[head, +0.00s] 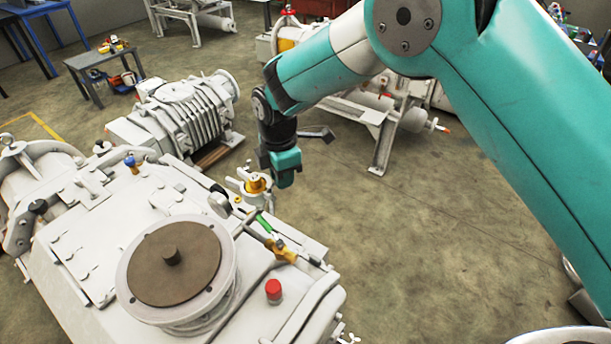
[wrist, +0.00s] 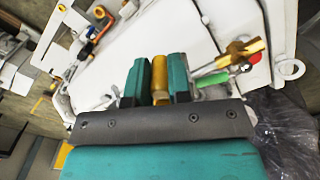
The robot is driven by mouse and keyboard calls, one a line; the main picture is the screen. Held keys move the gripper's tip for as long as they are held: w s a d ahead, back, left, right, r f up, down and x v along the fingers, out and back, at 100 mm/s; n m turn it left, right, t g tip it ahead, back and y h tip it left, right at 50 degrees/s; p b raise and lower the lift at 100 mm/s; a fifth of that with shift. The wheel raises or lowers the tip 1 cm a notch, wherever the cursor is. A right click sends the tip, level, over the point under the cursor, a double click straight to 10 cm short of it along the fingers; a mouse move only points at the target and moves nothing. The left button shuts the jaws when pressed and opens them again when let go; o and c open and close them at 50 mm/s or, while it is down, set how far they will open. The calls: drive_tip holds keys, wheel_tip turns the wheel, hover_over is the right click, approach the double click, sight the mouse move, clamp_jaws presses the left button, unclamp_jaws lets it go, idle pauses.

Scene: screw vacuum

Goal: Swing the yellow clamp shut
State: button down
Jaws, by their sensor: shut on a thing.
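The yellow clamp (wrist: 160,72) shows in the wrist view as an upright yellow piece between the two teal fingers of my gripper (wrist: 157,78). The fingers are closed on it from both sides. In the head view my gripper (head: 284,168) hangs at the far right edge of the white machine, and a yellow part (head: 257,184) shows just left of it on a pale fitting. The clamp's lower part is hidden by the gripper body in the wrist view. I cannot tell how far the clamp is swung.
The white machine (head: 85,245) has a round brown-topped port (head: 172,262), a red cap (head: 273,290) and a brass valve (head: 280,250). A green handle (head: 264,225) lies close to my gripper. The floor (head: 420,235) to the right is clear.

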drive_tip(key=shift+a+n, duration=0.3)
drive_tip(key=shift+n, duration=0.3)
drive_tip(key=c, duration=1.1)
unclamp_jaws()
drive_tip(key=shift+o, duration=0.2)
drive_tip(key=shift+w, duration=0.1)
drive_tip(key=shift+r+b, duration=0.15)
drive_tip(key=shift+b, duration=0.15)
drive_tip(key=shift+r, duration=0.3)
wheel_tip(320, 180, up, 17)
drive_tip(key=b, duration=0.3)
drive_tip(key=shift+f+b, duration=0.2)
drive_tip(key=shift+b, duration=0.1)
